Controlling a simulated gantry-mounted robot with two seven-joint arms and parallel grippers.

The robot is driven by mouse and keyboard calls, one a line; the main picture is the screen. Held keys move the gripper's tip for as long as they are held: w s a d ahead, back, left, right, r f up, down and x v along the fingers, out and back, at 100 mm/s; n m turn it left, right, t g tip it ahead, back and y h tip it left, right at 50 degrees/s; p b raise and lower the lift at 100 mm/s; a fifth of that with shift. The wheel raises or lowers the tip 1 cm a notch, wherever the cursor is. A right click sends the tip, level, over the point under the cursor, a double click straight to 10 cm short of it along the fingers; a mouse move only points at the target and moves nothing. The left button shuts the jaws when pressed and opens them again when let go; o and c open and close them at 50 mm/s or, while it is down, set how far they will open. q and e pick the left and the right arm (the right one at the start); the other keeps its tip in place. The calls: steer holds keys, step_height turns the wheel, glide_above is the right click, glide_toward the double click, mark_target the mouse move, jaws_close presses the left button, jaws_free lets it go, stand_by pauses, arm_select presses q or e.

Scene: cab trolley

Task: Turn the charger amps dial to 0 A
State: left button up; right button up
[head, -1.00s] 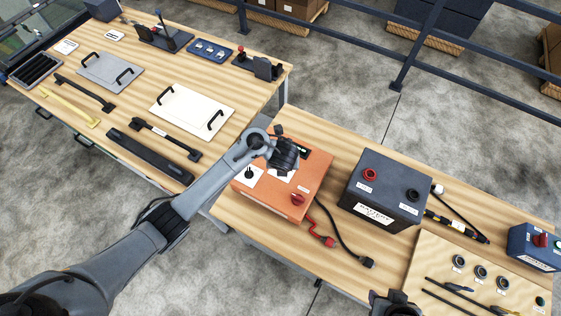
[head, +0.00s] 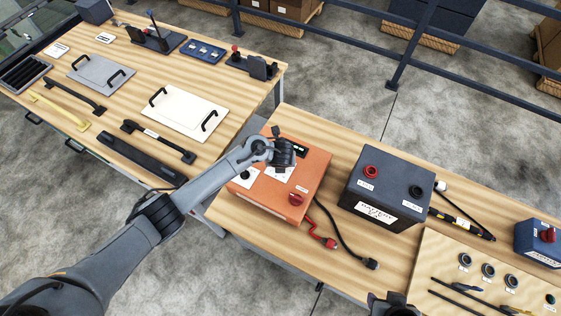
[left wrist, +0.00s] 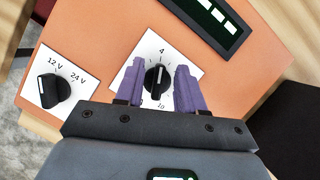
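The orange charger (head: 258,196) sits on the right-hand workbench. Its amps dial (left wrist: 158,78) is a black knob on a white plate, with 4 at the top and 10 at the bottom in the left wrist view. The knob's white mark points up near the 4. My left gripper (head: 284,166) is above the charger and hides the dial in the head view. In the left wrist view the purple fingers (left wrist: 158,85) stand open on either side of the knob, with gaps visible. A dark part of my right arm (head: 392,304) shows at the bottom edge; its fingers cannot be made out.
A 12 V/24 V knob (left wrist: 47,89) is left of the amps dial, and a display (left wrist: 210,20) lies beyond it. A red knob (head: 296,199) is on the charger's front right. A dark battery (head: 384,190) stands to the right, with cables (head: 345,240) between.

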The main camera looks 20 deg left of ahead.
arm_select(q)
jaws_close()
stand_by(0.5)
